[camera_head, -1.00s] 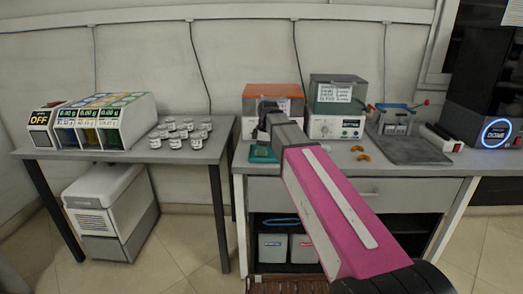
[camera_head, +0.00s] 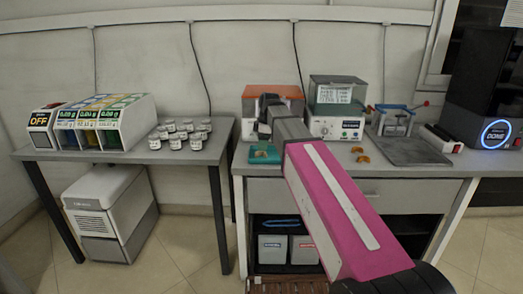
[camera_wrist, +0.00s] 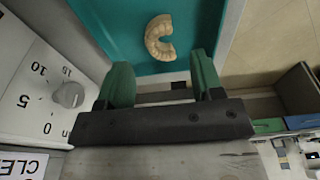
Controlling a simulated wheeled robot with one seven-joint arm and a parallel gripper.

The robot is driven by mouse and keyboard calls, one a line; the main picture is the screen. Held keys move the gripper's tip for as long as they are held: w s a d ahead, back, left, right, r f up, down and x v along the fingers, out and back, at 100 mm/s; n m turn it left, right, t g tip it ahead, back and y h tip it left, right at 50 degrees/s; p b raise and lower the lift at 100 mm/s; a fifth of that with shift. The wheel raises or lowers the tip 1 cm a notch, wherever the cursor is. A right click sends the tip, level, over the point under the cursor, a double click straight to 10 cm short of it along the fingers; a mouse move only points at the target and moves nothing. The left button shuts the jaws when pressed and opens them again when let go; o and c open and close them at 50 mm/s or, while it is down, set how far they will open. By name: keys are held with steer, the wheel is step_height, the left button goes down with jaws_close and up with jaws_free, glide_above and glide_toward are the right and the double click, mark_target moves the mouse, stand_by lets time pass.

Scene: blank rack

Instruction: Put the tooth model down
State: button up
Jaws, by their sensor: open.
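The tooth model is a cream, horseshoe-shaped arch (camera_wrist: 158,38). It lies flat on a teal tray (camera_wrist: 110,30) in the wrist view. In the head view the teal tray (camera_head: 266,160) sits at the left end of the right-hand bench; the model on it is too small to make out clearly. My gripper (camera_wrist: 162,76) has green fingers spread apart with nothing between them. The model is beyond the fingertips, apart from them. In the head view my gripper (camera_head: 266,106) is above the tray, its fingers partly hidden.
An orange-topped box (camera_head: 285,92) and a dark-lidded machine (camera_head: 338,90) stand behind the tray. A white dial panel (camera_wrist: 50,95) is close on the left in the wrist view. Two orange arches (camera_head: 360,155) lie to the right. White jars (camera_head: 175,143) stand on the left table.

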step_height(320, 180, up, 8)
steer(key=d, duration=0.1)
steer(key=shift+d, duration=0.15)
